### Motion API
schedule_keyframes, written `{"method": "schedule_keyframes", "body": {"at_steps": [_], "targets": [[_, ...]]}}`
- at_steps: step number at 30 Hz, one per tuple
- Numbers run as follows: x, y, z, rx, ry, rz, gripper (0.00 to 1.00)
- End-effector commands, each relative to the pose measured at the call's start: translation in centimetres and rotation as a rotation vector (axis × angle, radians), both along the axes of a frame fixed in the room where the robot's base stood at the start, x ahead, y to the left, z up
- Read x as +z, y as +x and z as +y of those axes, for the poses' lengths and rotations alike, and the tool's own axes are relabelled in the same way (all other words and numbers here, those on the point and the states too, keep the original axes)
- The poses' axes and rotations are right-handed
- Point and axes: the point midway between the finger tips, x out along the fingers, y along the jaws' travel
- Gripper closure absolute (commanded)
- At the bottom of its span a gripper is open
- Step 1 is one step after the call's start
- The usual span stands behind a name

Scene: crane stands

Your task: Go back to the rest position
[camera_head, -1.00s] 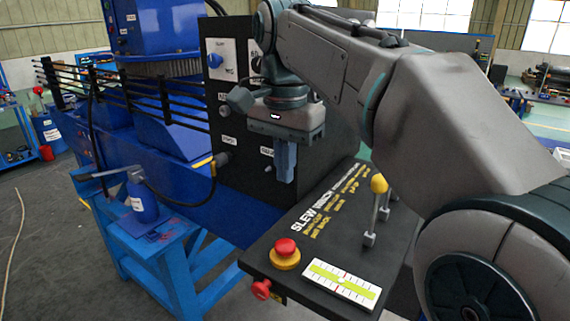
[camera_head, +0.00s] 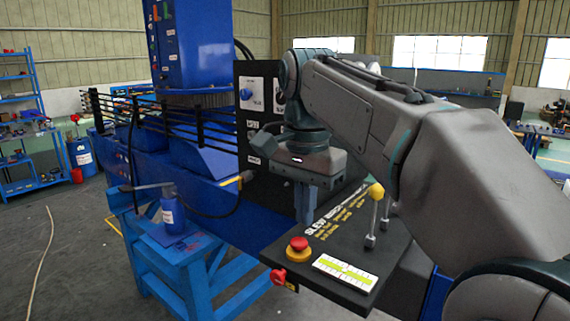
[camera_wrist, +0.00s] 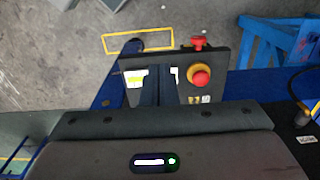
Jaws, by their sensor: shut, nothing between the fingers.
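My gripper (camera_head: 306,204) hangs from my arm in the head view, fingers pointing down, in front of the black upright panel (camera_head: 262,125) and above the rear of the black control desk (camera_head: 330,262). Its fingers are together with nothing between them. In the wrist view the shut fingers (camera_wrist: 158,88) point toward the desk, which carries the red emergency button (camera_wrist: 201,77). My arm is still reaching out over the desk, bent at the elbow. My forearm hides part of the upright panel and of the desk's right side.
The desk holds a red mushroom button (camera_head: 299,247), a white-green level gauge (camera_head: 345,272) and a yellow-knobbed lever (camera_head: 376,192). A blue bottle (camera_head: 173,212) stands on a blue stand (camera_head: 188,248) to the left. Grey floor (camera_head: 70,270) is open at the left.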

Motion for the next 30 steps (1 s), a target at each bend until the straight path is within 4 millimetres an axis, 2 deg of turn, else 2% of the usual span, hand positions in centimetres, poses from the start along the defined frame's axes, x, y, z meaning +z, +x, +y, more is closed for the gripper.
{"method": "schedule_keyframes", "body": {"at_steps": [11,17,23,30], "targets": [[-2.4,-1.1,-2.2,0.091,0.01,-0.045,1.0],[-4.6,-2.2,-3.9,0.173,0.011,-0.085,1.0],[-8.7,-4.6,-6.6,0.302,-0.002,-0.151,1.0],[-15.6,-8.8,-9.9,0.499,-0.052,-0.248,1.0]]}}
